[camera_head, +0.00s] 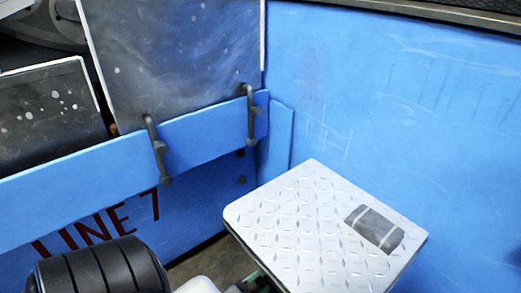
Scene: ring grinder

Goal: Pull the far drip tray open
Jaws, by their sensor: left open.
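Two dark bar handles, one at the left (157,150) and one at the right (250,115), stand upright against a blue front strip (205,128) on the blue machine. I cannot tell for sure which part is the far drip tray. My left gripper (250,284) shows only in small part at the bottom edge, partly hidden by a diamond-plate panel. It is open and well apart from both handles, below them in the picture. My right gripper is not in view.
The pale diamond-plate panel (290,215), with a dark patch (374,228), juts out right of centre. Blue walls (400,100) close off the right side. Grey speckled panels (175,55) stand behind the strip. Red "LINE 7" lettering (95,225) marks the lower front.

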